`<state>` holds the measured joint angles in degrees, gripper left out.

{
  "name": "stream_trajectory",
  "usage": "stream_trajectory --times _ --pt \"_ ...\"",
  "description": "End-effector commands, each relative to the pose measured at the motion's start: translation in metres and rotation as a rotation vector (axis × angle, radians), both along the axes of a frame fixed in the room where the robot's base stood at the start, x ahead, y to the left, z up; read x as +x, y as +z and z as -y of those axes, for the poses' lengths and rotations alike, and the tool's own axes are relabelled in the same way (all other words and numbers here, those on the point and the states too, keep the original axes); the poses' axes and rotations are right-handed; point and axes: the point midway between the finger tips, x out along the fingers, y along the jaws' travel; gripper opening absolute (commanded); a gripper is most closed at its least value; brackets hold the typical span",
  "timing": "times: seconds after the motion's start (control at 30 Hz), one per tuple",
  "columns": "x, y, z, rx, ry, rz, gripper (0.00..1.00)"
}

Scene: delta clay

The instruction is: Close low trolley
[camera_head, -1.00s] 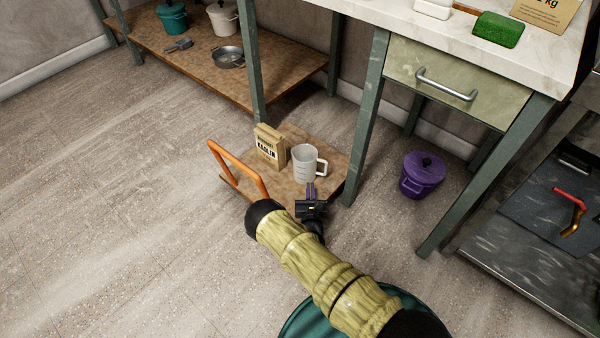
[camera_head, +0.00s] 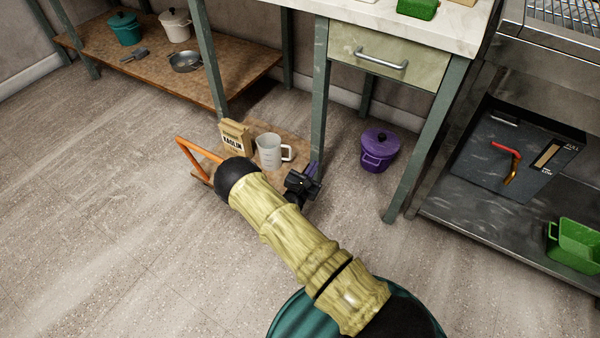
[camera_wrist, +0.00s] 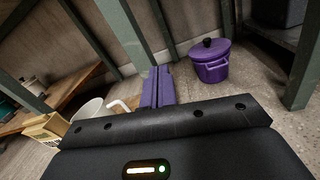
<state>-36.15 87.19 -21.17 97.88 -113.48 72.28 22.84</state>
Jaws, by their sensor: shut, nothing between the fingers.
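The low trolley is a brown board (camera_head: 292,128) near the floor with an orange push handle (camera_head: 190,160) at its left end. A tan kaolin bag (camera_head: 235,137) and a white measuring jug (camera_head: 270,151) stand on it. Its far part lies between the green table legs; my arm hides its front part. In the wrist view the shut fingers (camera_wrist: 157,87) point ahead, with the jug (camera_wrist: 90,110) and bag (camera_wrist: 42,128) at left.
A purple lidded pot (camera_head: 378,150) stands on the floor under the drawer table, right of my gripper. A low brown shelf (camera_head: 140,60) with pots is at the back left. A metal rack (camera_head: 440,205) stands at right. Floor at left is clear.

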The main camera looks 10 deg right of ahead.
Motion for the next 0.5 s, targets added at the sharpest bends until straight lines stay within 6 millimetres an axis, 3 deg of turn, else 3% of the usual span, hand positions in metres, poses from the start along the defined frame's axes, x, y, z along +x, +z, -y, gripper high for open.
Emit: stream_trajectory --times 0.27,0.5 --pt "-0.027 0.061 0.053 0.152 -0.317 0.010 0.00" --pt "-0.089 0.124 0.097 0.425 -0.718 0.015 0.00"
